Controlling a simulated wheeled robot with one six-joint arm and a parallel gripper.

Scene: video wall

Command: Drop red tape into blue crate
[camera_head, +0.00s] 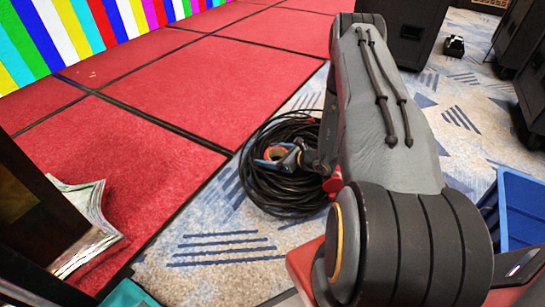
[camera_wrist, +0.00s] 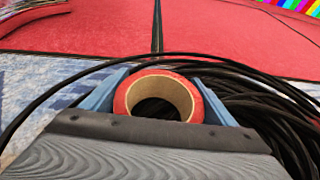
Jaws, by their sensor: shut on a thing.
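The red tape (camera_wrist: 122,100) is a roll with a tan cardboard core, held between the two blue fingers of my gripper (camera_wrist: 158,100) in the wrist view. In the head view my gripper (camera_head: 277,154) is seen small, over the coil of black cable, with the red tape (camera_head: 276,152) between its fingers. The blue crate (camera_head: 521,208) stands at the right edge of the head view, to the right of my arm. Only part of it shows; my arm hides its left part and its floor is not clear.
A large coil of black cable (camera_head: 262,190) lies on the patterned carpet beneath my gripper. Red floor panels (camera_head: 212,85) lie behind, up to the striped video wall (camera_head: 110,22). Black cases (camera_head: 408,32) stand at the back right.

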